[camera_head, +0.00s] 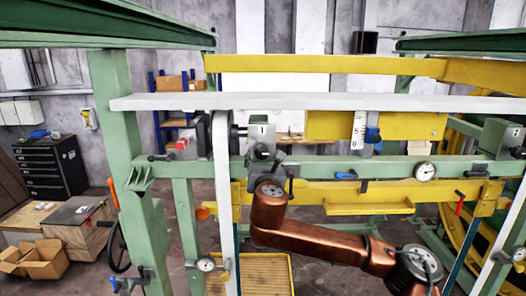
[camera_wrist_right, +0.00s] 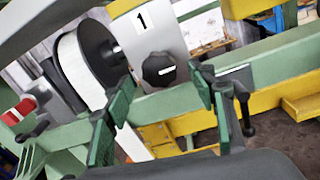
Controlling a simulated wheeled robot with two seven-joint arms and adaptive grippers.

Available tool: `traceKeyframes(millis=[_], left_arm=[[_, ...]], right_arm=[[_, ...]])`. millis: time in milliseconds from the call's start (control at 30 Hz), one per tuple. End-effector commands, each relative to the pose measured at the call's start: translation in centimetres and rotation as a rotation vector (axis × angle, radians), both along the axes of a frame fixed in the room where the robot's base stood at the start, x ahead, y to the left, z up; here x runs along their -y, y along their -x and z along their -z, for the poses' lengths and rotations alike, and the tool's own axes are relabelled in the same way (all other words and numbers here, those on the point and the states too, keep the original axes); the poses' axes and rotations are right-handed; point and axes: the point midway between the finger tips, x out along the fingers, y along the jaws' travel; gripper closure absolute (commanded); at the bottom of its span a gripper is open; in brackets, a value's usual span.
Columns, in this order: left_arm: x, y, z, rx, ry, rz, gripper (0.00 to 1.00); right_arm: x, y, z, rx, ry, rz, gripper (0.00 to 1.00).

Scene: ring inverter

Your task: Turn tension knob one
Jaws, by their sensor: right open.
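Tension knob one is a dark, lobed knob (camera_wrist_right: 158,68) with a white mark, on a grey plate labelled "1" (camera_wrist_right: 141,20) in the right wrist view. The labelled grey box (camera_head: 261,132) also shows in the head view, above the green rail; there my gripper partly hides the knob area. My right gripper (camera_wrist_right: 161,84) is open, with one green-padded finger to each side of the knob in the picture. I cannot tell whether the fingertips reach around it; no contact is visible. The right gripper also shows in the head view (camera_head: 267,162). My left gripper is not in view.
A dark spool (camera_wrist_right: 88,55) sits left of the knob. A black lever (camera_wrist_right: 246,112) hangs close to the right finger. The green rail (camera_head: 320,167) runs behind and below the gripper. A white upright (camera_head: 222,190) stands left of it. A gauge (camera_head: 425,171) is further right.

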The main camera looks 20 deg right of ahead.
Motion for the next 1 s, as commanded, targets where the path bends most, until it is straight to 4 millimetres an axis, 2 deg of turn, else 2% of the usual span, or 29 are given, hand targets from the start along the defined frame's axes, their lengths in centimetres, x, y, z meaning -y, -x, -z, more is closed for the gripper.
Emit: traceKeyframes(millis=[200, 567, 1000], left_arm=[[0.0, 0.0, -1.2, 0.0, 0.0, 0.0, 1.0], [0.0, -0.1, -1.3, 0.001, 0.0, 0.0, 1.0], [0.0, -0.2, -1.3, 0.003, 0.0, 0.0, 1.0]], right_arm=[[0.6, -2.6, -0.1, -0.001, -0.002, 0.001, 0.48], [0.7, -3.2, 0.1, 0.0, -0.002, -0.001, 0.48], [0.7, -3.1, 0.1, 0.0, -0.002, 0.0, 0.78]])
